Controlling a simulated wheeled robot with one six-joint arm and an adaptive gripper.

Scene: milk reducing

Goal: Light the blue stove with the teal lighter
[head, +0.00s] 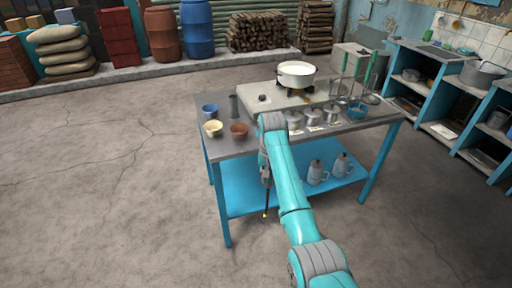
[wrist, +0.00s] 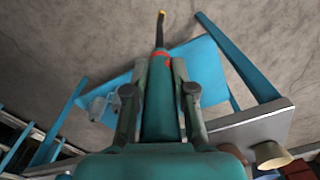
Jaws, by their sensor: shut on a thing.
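My gripper (wrist: 160,75) is shut on the teal lighter (wrist: 160,112), which has a red band and a dark nozzle with a yellow tip. In the head view the lighter's dark nozzle (head: 266,200) points down, with a small orange-yellow spot at its tip, in front of the blue table. The stove (head: 252,104) is a pale grey flat box with a dark knob on the tabletop; its body does not look blue. A white pot (head: 296,76) stands on its burner. My gripper is in front of and below the stove, apart from it. My arm hides part of the table.
The blue-legged table (head: 222,146) carries a blue bowl (head: 210,111), a cream bowl (head: 213,128), a brown bowl (head: 239,130), several lidded pots and hanging ladles. Kettles (head: 317,173) stand on its lower shelf. Blue shelving (head: 445,92) is at right. The floor at left is clear.

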